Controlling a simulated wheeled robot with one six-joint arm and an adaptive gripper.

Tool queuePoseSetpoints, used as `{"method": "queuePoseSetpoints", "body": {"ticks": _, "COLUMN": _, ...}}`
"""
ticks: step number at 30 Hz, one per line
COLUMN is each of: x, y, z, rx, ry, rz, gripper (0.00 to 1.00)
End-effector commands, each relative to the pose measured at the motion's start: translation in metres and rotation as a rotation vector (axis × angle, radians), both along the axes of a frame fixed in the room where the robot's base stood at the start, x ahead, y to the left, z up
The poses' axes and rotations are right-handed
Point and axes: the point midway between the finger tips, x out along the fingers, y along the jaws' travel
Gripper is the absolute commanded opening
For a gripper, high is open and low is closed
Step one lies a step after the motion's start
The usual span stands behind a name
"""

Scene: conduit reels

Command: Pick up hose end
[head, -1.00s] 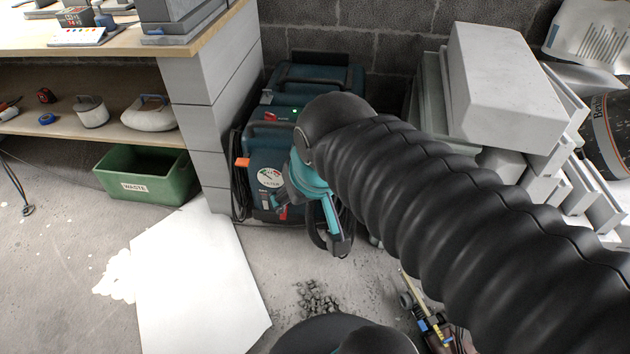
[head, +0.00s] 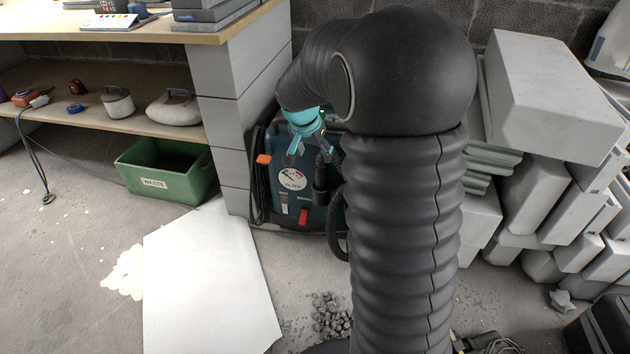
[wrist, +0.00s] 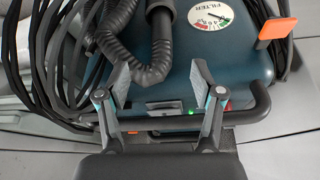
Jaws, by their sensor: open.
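The hose end is a dark cylindrical cuff (head: 320,191) hanging at the front of the blue-green vacuum unit (head: 287,208), right of its round filter gauge. In the wrist view the black ribbed hose (wrist: 117,52) bends into this cuff (wrist: 159,28), which runs out of the top edge. My gripper (head: 304,154) is above the gauge, up and left of the cuff. In the wrist view my gripper (wrist: 160,78) is open, with nothing between its fingers. The hose bend lies just beyond the fingertips; whether they touch cannot be told. My arm hides the vacuum's right side.
Looped black cable (head: 259,180) and an orange clip (head: 263,159) are on the vacuum's left side. A grey block pillar (head: 231,130) stands left, with a green waste bin (head: 165,170). Pale blocks (head: 553,95) are stacked right. A white sheet (head: 205,280) and rubble (head: 330,315) lie in front.

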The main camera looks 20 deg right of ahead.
Motion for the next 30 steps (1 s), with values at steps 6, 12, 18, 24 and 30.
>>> {"method": "queuePoseSetpoints", "body": {"ticks": 6, "x": 0.013, "y": -0.006, "z": -0.023, "rx": 0.0, "ry": 0.001, "rz": -0.03, "gripper": 0.67}}
{"method": "queuePoseSetpoints", "body": {"ticks": 12, "x": 0.022, "y": -0.016, "z": -0.056, "rx": 0.0, "ry": 0.003, "rz": -0.029, "gripper": 0.67}}
{"method": "queuePoseSetpoints", "body": {"ticks": 18, "x": 0.031, "y": -0.024, "z": -0.084, "rx": 0.0, "ry": 0.001, "rz": -0.029, "gripper": 0.67}}
{"method": "queuePoseSetpoints", "body": {"ticks": 24, "x": 0.034, "y": -0.027, "z": -0.094, "rx": 0.0, "ry": -0.001, "rz": -0.028, "gripper": 0.67}}
{"method": "queuePoseSetpoints", "body": {"ticks": 30, "x": 0.036, "y": -0.03, "z": -0.109, "rx": 0.0, "ry": 0.001, "rz": -0.027, "gripper": 0.67}}
